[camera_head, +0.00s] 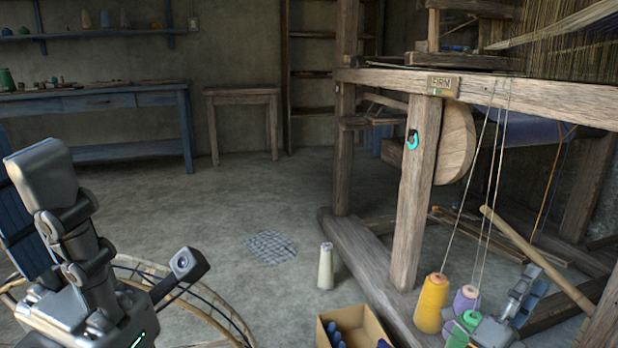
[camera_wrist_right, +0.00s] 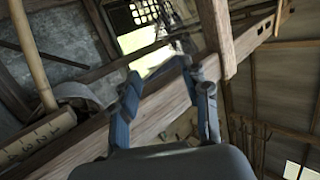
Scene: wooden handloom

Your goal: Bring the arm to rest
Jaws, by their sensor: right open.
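My right gripper (camera_head: 528,290) is at the lower right in the head view, beside the thread cones at the loom's foot. In the right wrist view my right gripper (camera_wrist_right: 165,100) has its two fingers apart, with nothing held between them. A loom beam (camera_wrist_right: 130,120) lies behind the fingers in that view. My left gripper (camera_head: 60,210) is large and close at the left edge of the head view, seen side-on; I cannot tell its finger gap. The wooden loom (camera_head: 410,190) fills the right side, with a turquoise ring on its post.
Yellow (camera_head: 432,303), purple (camera_head: 465,298) and green (camera_head: 463,328) cones stand near my right gripper, threads rising from them. A cream cone (camera_head: 326,266) stands on the floor behind a box (camera_head: 375,322) of blue spools. A slanted pole (camera_head: 540,258) is close by. Mid-floor is mostly clear.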

